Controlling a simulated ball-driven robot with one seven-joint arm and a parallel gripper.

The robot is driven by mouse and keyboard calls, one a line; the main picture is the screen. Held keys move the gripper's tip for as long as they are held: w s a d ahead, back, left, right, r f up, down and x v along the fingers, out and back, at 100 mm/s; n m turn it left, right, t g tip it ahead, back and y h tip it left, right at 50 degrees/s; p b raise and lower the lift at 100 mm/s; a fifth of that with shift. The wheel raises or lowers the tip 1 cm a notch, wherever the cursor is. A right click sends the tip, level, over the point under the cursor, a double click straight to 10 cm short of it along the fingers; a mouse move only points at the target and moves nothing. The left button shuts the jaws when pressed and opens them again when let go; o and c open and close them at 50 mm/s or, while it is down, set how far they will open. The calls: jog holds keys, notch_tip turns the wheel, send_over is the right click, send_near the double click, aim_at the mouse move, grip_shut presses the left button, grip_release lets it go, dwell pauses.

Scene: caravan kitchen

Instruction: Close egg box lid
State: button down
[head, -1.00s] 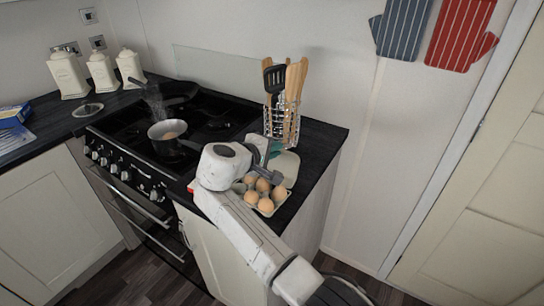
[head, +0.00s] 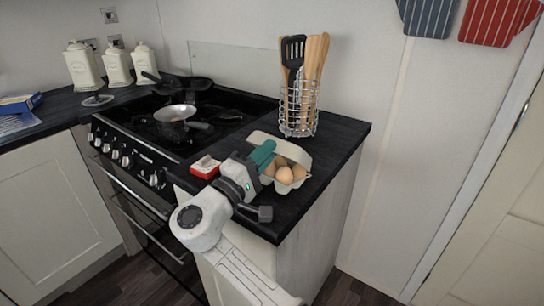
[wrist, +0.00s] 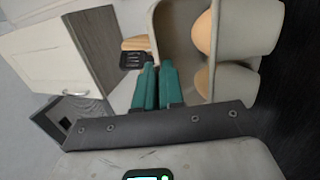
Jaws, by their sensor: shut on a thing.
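The grey egg box (head: 305,162) stands on the dark counter by the stove, with brown eggs (head: 284,175) in it. Its lid (head: 262,137) is raised at the back left, so the box is open. My gripper (head: 264,153) reaches the box's left side with its green fingers. In the wrist view, the fingers (wrist: 157,85) are close together against the lid (wrist: 180,38), shut on its edge. Eggs (wrist: 203,34) show in the tray (wrist: 255,25) to the right of them. My gripper hides part of the box in the head view.
A wire utensil holder (head: 299,110) stands behind the egg box. A small red and white item (head: 205,167) lies left of my gripper. A saucepan (head: 174,114) and a frying pan (head: 185,82) are on the stove. The counter's front edge is close to my wrist.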

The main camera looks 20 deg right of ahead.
aim_at(262, 175)
jog(key=shift+s+a+f+b, duration=0.3)
jog(key=shift+f+b, duration=0.2)
jog(key=shift+f, duration=0.2)
jog(key=shift+s+a+f+b, duration=0.15)
jog(key=shift+a+f+b, duration=0.3)
jog(key=shift+f, duration=0.35)
jog(key=shift+d, duration=0.1)
jog(key=c, duration=1.4)
grip_release()
jog(key=shift+o, duration=0.3)
jog(key=shift+s+a, duration=0.1)
jog(key=shift+a, duration=0.15)
jog(key=v, duration=1)
jog(key=shift+b, duration=0.35)
